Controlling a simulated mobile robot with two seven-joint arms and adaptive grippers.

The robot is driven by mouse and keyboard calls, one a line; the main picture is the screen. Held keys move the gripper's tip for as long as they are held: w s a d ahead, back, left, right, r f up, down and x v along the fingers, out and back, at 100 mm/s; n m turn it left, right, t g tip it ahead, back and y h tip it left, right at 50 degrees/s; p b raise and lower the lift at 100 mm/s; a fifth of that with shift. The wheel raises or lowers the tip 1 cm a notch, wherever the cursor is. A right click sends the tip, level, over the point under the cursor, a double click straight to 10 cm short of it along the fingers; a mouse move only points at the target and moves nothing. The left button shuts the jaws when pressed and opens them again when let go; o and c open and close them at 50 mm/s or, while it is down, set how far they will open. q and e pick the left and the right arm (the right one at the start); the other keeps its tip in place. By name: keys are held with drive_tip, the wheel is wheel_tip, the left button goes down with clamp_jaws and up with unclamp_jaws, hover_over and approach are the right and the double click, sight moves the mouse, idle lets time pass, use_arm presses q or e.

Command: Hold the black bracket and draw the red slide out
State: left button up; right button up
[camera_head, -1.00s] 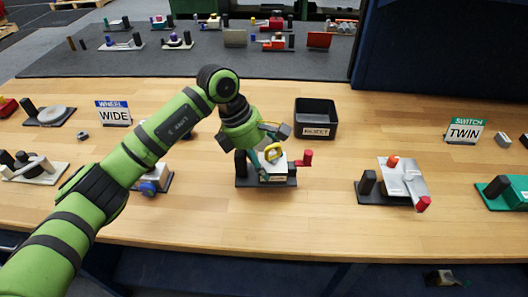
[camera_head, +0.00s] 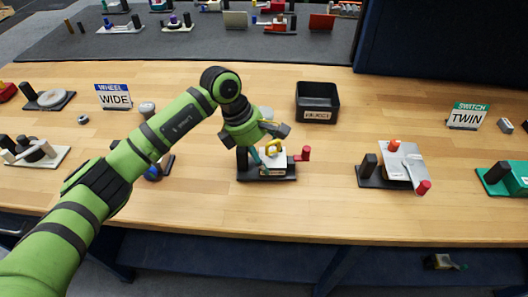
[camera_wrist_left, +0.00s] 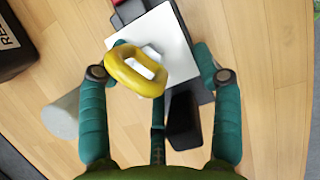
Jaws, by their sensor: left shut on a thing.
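The fixture stands on a black base plate (camera_head: 284,178), with an upright black bracket (camera_head: 242,160) at its left end. Beside the bracket is a white block (camera_head: 281,168) with a yellow ring (camera_head: 274,147) on top. The red slide end (camera_head: 304,153) sticks out at the right. My left gripper (camera_head: 262,160) is down at the fixture, its teal fingers around the bracket end and beside the white block. The left wrist view shows the bracket (camera_wrist_left: 184,122) between the fingers and the ring (camera_wrist_left: 125,72) above the white block. The fingertip contact is partly hidden. My right gripper is out of view.
An open black reject bin (camera_head: 317,101) stands behind the fixture. Another fixture with a silver plate (camera_head: 404,168) is to the right, a teal one (camera_head: 508,184) at the far right. A WHEEL WIDE sign (camera_head: 115,97) stands at the left. Bare wood lies in front.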

use_arm(q)
drive_tip(key=shift+s+f, duration=0.1)
drive_tip(key=shift+f, duration=0.4)
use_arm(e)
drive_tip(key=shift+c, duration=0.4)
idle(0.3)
